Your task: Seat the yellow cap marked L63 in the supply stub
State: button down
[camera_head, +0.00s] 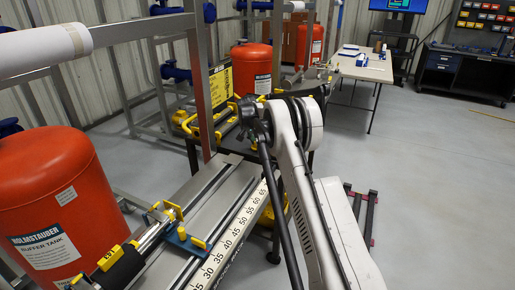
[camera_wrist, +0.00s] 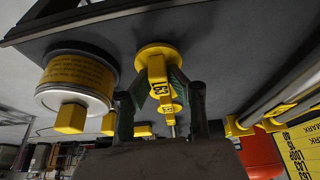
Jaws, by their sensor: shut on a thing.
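In the wrist view my gripper (camera_wrist: 162,92) is shut on a yellow cap (camera_wrist: 157,70). The cap has a round flange at its far end and a dark mark that reads 63; any letter before it is hard to read. The flange lies against or close to a dark grey surface (camera_wrist: 225,50); I cannot tell whether it touches. I cannot pick out the supply stub, and any opening behind the flange is hidden by the cap. In the head view my arm reaches to the dark bench (camera_head: 236,155), and its links hide the gripper and the held cap.
A pale cylinder with a yellow label (camera_wrist: 75,80) and a yellow block (camera_wrist: 70,118) are left of the cap in the wrist view. Pipes with yellow fittings (camera_wrist: 238,126) run at right. In the head view, a ruled rail (camera_head: 232,232) and red tank (camera_head: 55,200) stand near.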

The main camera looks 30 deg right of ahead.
aim_at(257, 140)
jog(key=shift+r+p, duration=0.85)
jog(key=shift+r, duration=2.25)
